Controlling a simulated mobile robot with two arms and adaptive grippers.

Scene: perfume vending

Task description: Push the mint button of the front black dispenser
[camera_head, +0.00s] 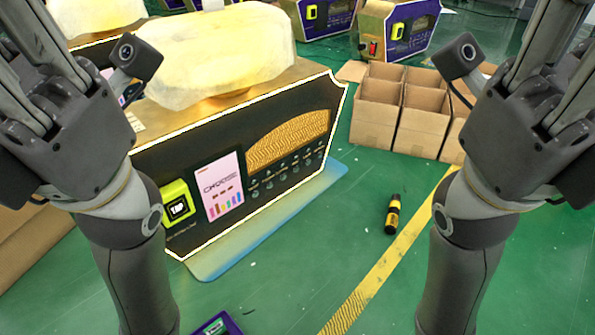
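The front black dispenser (195,160) stands left of centre, its black panel edged in white and facing lower right. A row of small round buttons (283,170) runs below its gold patterned window (290,140). Their labels are too small to read, so I cannot tell which is mint. A screen (222,185) and a yellow-green tap reader (178,205) sit left of the buttons. My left gripper (45,65) is raised at the upper left and my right gripper (530,70) at the upper right. Both are apart from the buttons; their fingertips are cut off by the frame.
Open cardboard boxes (378,118) stand right of the dispenser. A small black and yellow bottle (393,213) is on the green floor, near a yellow stripe (385,265). Purple dispensers (400,28) stand behind. A pale blue mat (235,255) lies under the dispenser.

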